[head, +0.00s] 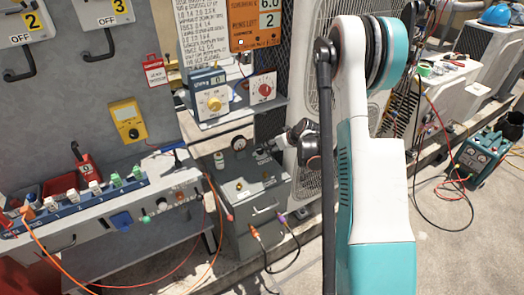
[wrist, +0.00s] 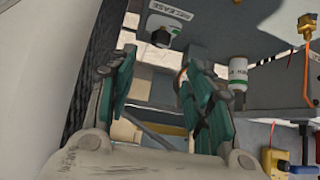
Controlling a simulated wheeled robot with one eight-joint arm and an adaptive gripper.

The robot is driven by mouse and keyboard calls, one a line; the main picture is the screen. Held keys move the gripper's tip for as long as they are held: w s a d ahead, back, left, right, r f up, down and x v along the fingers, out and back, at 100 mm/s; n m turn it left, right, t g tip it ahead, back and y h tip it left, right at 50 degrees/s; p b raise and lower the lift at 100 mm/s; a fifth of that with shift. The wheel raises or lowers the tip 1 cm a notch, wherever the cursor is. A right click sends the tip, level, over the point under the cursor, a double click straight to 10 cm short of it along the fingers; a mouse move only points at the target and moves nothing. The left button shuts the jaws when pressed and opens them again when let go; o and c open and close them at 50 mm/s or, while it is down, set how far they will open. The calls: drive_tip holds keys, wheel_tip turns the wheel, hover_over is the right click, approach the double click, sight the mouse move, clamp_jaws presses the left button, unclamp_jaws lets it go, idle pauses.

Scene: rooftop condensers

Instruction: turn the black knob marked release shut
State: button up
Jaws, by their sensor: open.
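In the head view my gripper (head: 303,140) is a small dark shape above the right rear of a grey metal box (head: 262,215). The knob is too small to make out surely there. The knob's turn position cannot be told.
A round gauge (head: 239,143) is nearby. A condenser grille (head: 312,60) rises behind; hoses lie across the floor.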

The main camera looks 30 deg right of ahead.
sight(260, 149)
drive_tip(key=b+x, duration=0.4)
drive_tip(key=x, duration=0.8)
drive_tip(key=shift+f, duration=0.1)
drive_tip(key=c, duration=1)
